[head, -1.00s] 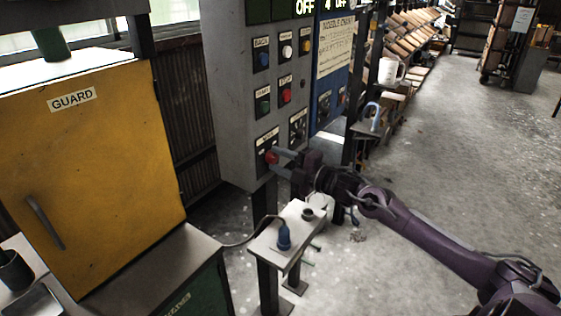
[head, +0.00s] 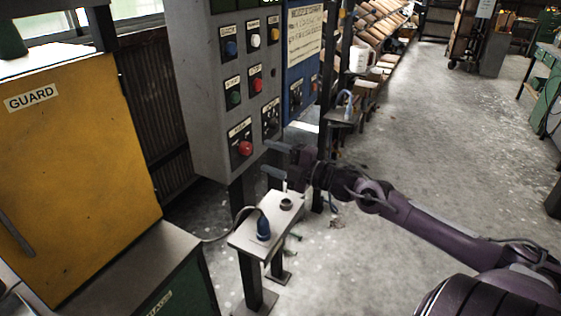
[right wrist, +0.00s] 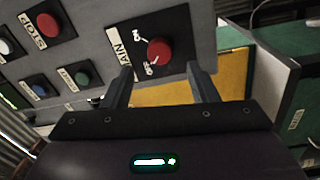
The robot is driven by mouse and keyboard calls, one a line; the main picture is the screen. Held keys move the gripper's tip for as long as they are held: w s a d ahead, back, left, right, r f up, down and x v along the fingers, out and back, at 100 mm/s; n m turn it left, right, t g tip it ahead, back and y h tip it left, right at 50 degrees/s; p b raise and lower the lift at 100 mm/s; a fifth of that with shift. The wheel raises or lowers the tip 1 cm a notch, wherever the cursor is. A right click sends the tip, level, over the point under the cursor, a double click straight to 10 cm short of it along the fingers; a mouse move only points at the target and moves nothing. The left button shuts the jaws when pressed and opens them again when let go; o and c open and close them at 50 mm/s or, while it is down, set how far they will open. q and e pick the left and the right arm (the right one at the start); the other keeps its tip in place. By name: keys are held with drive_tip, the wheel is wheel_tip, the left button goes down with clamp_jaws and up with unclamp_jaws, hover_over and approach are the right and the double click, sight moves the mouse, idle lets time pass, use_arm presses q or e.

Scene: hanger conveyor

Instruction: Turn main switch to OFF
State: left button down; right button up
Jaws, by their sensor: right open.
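The main switch is a red round knob (head: 245,148) on a dark plate low on the grey control panel (head: 199,92). In the right wrist view the red knob (right wrist: 159,51) shows ahead of and between my fingers, with a label reading "AIN" beside it and small markings around it. My right gripper (head: 268,158) is open and empty. Its fingertips are just right of the knob in the head view, apart from it. In the right wrist view the right gripper's two fingers (right wrist: 160,80) stand wide apart below the knob. My left gripper is not in view.
Several other buttons, including a red stop button (head: 257,85), sit above the switch. A small stand (head: 240,240) with a blue plug (head: 263,228) is below the gripper. A yellow guard cabinet (head: 75,180) stands at left. Open floor lies to the right.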

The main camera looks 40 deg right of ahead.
drive_tip(key=shift+v, duration=1.15)
